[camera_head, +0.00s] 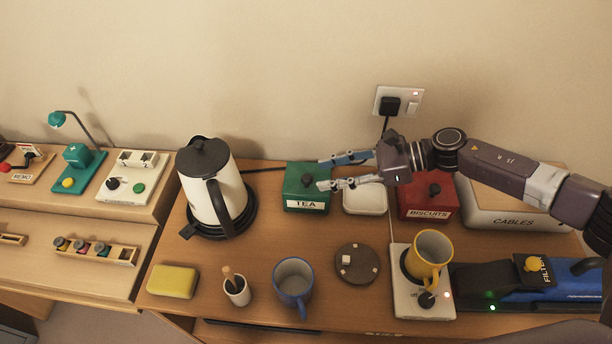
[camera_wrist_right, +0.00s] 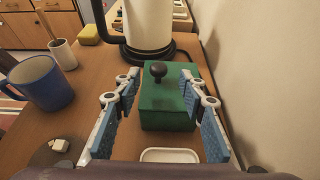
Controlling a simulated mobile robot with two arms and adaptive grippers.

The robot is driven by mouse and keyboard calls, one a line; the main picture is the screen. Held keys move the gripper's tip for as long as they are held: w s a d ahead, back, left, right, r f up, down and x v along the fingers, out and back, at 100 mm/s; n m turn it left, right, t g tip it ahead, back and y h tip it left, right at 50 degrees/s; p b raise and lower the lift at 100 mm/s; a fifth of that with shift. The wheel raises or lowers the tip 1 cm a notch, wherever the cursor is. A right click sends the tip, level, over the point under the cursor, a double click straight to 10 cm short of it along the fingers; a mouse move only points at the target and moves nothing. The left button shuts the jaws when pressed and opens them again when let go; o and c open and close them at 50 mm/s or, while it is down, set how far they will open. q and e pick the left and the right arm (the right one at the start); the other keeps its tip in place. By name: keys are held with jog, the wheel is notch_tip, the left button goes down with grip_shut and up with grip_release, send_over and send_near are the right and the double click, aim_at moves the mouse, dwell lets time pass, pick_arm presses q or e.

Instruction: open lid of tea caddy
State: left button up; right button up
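The tea caddy is a green box (camera_head: 305,198) with a white TEA label and a dark knob on its lid, standing on the desk between the kettle and a white dish. Its lid is down. In the wrist view the caddy (camera_wrist_right: 167,108) shows ahead, with its black knob (camera_wrist_right: 158,70) on top. My right gripper (camera_head: 322,173) reaches in from the right, over the white dish, with its fingertips at the caddy. It is open and empty, its blue-padded fingers (camera_wrist_right: 158,84) spread to either side of the caddy. My left gripper is out of view.
A white kettle (camera_head: 228,192) stands left of the caddy. A white dish (camera_head: 364,200) lies beneath my right gripper, and a red biscuits box (camera_head: 412,208) is to its right. A blue mug (camera_head: 293,284) and a round coaster (camera_head: 370,266) are in front.

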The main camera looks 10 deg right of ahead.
aim_at(311, 177)
jog(key=p+x, duration=0.1)
jog(key=x, duration=0.5)
jog(key=shift+s+r, duration=0.1)
grip_shut()
